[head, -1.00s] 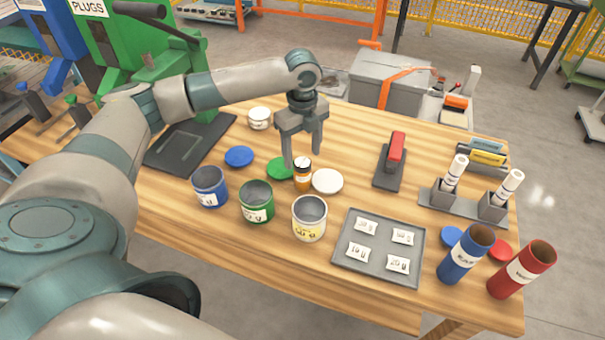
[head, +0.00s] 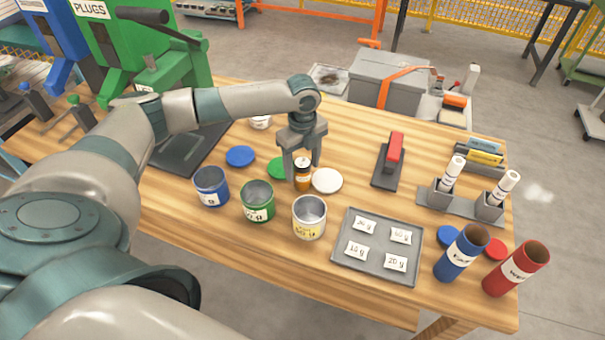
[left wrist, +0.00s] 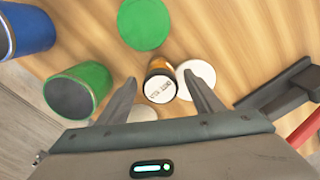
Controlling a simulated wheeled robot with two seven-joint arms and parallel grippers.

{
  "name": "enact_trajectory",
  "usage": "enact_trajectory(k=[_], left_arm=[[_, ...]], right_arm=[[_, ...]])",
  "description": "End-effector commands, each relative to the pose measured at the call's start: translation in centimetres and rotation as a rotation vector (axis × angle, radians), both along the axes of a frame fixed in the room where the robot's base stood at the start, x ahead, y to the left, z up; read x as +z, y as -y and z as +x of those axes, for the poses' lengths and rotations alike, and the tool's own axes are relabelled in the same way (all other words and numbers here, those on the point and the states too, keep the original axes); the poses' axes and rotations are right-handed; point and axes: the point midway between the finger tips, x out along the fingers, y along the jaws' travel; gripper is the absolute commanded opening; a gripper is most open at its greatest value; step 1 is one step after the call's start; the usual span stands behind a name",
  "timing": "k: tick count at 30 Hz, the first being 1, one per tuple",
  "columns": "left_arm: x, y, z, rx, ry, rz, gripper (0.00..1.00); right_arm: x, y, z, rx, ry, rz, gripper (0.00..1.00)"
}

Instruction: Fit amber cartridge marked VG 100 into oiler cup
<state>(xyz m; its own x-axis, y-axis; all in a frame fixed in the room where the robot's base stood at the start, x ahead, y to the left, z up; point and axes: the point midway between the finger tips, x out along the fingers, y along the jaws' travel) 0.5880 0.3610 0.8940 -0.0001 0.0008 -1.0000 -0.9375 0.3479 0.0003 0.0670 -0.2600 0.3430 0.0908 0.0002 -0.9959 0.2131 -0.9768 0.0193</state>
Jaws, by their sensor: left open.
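A small amber cartridge (head: 303,180) with a dark top stands upright on the wooden table, between the green lid and the white lid. In the left wrist view, the amber cartridge (left wrist: 161,84) shows a pale face with print too small to read surely. My left gripper (head: 303,168) points down over it, open, with a finger on either side. In the left wrist view, the open fingers (left wrist: 160,82) straddle the cartridge; I cannot tell whether they touch it. I cannot make out an oiler cup. My right gripper is not in view.
Blue (head: 211,187), green (head: 257,202) and white (head: 309,218) cans stand in front, close to the cartridge. A green lid (head: 278,168) and white lid (head: 327,181) lie beside it. A grey tray (head: 378,270) lies to the right. A grey box (head: 388,82) stands behind the table.

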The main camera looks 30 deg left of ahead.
Motion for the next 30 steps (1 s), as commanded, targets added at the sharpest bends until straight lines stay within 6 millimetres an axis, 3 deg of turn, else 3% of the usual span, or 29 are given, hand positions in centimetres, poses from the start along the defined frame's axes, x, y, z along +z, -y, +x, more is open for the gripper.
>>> enact_trajectory(k=[4,10,12,23,30], left_arm=[[0.0,0.0,0.0,0.0,0.0,0.0,0.6],[0.0,0.0,0.0,0.0,0.0,0.0,0.12],[0.1,0.0,0.0,0.0,0.001,0.0,0.07],[0.6,0.0,0.1,0.001,0.002,-0.002,0.07],[3.2,0.0,0.2,0.0,0.005,-0.002,0.07]], right_arm=[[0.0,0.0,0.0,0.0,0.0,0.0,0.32],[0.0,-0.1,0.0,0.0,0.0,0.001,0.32],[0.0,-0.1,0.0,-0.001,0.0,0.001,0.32],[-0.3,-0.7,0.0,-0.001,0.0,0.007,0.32],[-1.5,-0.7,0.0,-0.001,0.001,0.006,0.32]])
